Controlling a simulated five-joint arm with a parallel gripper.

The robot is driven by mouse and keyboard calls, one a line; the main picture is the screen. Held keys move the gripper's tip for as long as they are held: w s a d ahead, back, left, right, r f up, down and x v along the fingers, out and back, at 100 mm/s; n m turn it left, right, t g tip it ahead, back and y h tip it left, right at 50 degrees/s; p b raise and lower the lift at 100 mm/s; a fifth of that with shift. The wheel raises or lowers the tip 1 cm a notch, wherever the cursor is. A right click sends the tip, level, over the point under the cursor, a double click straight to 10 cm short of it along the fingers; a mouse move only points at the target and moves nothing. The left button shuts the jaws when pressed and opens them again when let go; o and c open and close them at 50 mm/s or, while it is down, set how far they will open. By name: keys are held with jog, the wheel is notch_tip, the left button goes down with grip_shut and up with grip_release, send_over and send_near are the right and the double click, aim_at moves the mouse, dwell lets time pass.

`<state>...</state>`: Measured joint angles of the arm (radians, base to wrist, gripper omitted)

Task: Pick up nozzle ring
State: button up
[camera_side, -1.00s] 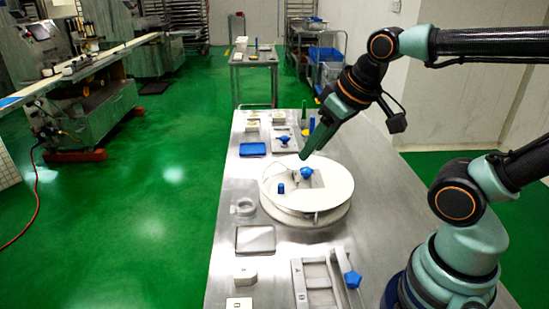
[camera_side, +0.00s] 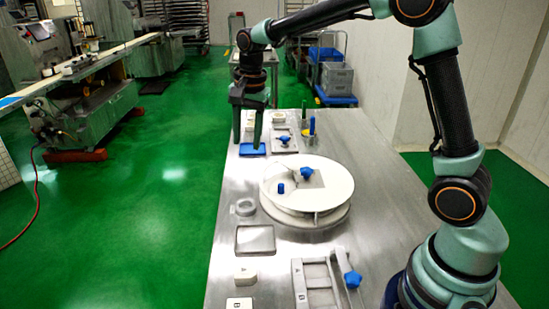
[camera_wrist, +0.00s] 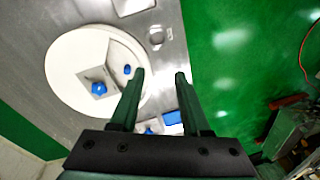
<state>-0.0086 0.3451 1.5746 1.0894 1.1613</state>
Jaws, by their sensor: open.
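A small pale ring (camera_side: 245,211), which looks like the nozzle ring, lies flat on the steel table left of the white round turntable. In the wrist view the ring (camera_wrist: 157,46) lies beyond the fingertips, on the table near its edge. My gripper (camera_side: 247,147) is open and empty, pointing down above the table's left edge, farther back than the ring. Its two fingers (camera_wrist: 159,75) show apart in the wrist view with nothing between them. In the side view a finger partly overlaps the blue tray.
The turntable (camera_side: 338,190) with blue-knobbed parts stands right of the ring. A blue tray (camera_side: 252,151) lies behind it. A steel tray (camera_side: 255,240) and a slotted frame (camera_side: 300,285) lie nearer the front. The table's left edge is close by.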

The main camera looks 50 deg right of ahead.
jog(key=w+f+m, duration=0.1)
jog(key=f, duration=0.4)
jog(key=w+f+m+g, duration=0.1)
jog(key=w+f+m, duration=0.1)
jog(key=f, duration=0.3)
jog(key=w+f+m, duration=0.1)
jog(key=f+m, duration=0.1)
jog(key=f, duration=0.3)
jog(key=shift+w+a+g, duration=0.1)
jog(key=shift+w+g, duration=0.2)
jog(key=shift+w, duration=0.1)
jog(key=shift+s+a+f, duration=0.1)
jog(key=shift+s+f, duration=0.05)
jog(key=shift+f, duration=1.2)
jog(key=shift+s+f, duration=0.1)
jog(key=shift+f, duration=1.2)
jog(key=shift+c, duration=0.4)
grip_shut()
